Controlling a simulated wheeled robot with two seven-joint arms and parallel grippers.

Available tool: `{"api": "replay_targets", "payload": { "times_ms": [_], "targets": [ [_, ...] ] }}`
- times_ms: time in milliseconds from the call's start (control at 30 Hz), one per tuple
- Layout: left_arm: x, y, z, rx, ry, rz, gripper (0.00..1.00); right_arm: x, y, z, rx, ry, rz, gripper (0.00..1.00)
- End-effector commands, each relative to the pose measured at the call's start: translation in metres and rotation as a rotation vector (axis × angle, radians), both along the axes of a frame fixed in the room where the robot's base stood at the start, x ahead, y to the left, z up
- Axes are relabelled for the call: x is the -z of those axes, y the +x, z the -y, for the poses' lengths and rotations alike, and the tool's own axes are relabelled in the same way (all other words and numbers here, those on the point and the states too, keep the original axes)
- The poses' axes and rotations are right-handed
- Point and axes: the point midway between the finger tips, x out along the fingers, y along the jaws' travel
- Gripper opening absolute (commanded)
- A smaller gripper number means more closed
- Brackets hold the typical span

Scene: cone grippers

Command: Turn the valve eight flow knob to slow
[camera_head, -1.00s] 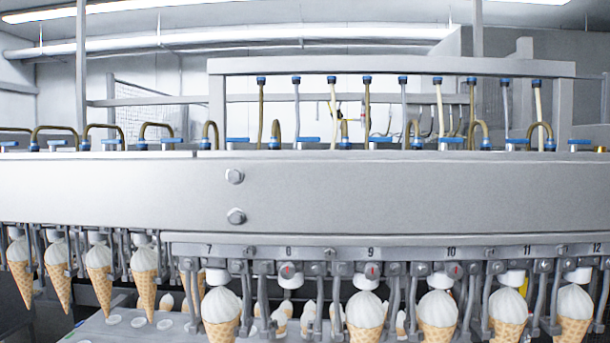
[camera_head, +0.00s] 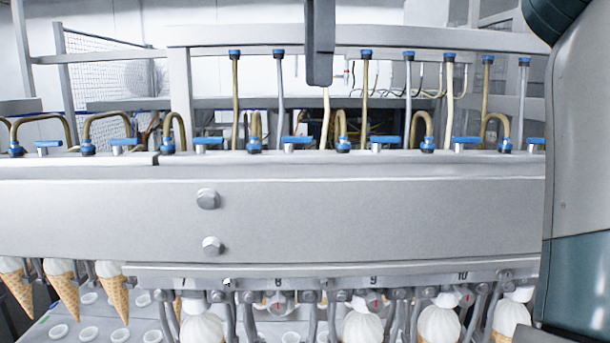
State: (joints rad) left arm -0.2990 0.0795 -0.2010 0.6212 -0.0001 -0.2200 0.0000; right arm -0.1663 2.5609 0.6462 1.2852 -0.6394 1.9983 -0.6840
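The valve eight flow knob (camera_head: 279,297) is a small round pale knob with a red mark, under the number 8 on the front rail. The mark is too small for me to read its setting. A white nozzle (camera_head: 281,309) sits below it, with no full cone directly under it. My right gripper (camera_head: 320,78) shows as a dark grey finger hanging in from the top edge, above and well apart from the knob. Only this part shows, so its opening cannot be told. My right arm (camera_head: 580,170) fills the right edge. My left gripper is out of view.
A wide grey beam (camera_head: 370,210) with two bolts spans the machine above the knobs. Blue-handled taps (camera_head: 297,141) and bent hoses line its top. A similar knob for valve nine (camera_head: 375,298) is to the right. Filled cones (camera_head: 362,328) hang below.

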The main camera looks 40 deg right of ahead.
Motion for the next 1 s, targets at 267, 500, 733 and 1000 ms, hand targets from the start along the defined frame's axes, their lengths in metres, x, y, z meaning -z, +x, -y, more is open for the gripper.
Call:
{"api": "replay_targets", "payload": {
  "times_ms": [267, 500, 733, 1000],
  "targets": [
    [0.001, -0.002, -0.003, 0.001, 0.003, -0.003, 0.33, 0.001, 0.000, 0.000, 0.002, 0.002, 0.002, 0.33],
    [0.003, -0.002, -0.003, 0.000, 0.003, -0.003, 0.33, 0.016, 0.000, 0.000, 0.003, 0.001, 0.003, 0.33],
    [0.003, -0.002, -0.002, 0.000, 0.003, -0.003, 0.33, 0.046, 0.000, 0.001, 0.002, 0.002, 0.001, 0.33],
    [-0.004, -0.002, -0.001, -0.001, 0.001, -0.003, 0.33, 0.088, 0.000, 0.001, 0.001, 0.004, 0.001, 0.33]
  ]
}}
